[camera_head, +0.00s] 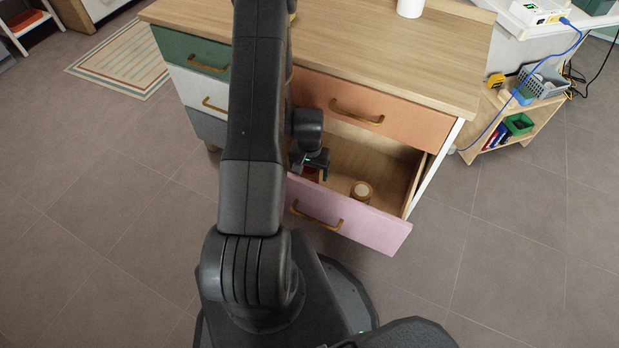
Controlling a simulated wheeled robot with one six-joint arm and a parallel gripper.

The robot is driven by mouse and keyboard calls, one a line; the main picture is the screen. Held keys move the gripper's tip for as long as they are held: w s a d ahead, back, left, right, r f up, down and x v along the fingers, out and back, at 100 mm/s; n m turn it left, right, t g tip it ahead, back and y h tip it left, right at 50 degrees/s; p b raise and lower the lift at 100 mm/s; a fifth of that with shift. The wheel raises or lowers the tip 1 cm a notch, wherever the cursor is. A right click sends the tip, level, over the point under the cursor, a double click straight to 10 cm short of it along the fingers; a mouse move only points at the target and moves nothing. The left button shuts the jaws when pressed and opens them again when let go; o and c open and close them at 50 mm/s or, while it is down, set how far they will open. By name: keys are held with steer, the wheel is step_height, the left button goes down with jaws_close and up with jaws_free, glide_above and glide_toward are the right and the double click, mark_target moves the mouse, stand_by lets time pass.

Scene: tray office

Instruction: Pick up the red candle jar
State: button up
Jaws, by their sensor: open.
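My gripper (311,164) is open and points down into the left part of the open pink-fronted drawer (372,226). A small dark red patch (312,175) shows just below my gripper, inside the drawer. It may be the red candle jar, but my gripper and arm hide most of it, and I cannot tell whether the fingers are around it or above it.
The orange drawer (365,111) above is shut. The wooden dresser top (390,50) holds a white cylinder (410,7) at the back. A small shelf (525,125) with cables stands at right. The floor in front is clear.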

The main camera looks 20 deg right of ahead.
steer(key=shift+f, duration=0.25)
steer(key=c, duration=1.3)
steer(key=shift+r, duration=0.15)
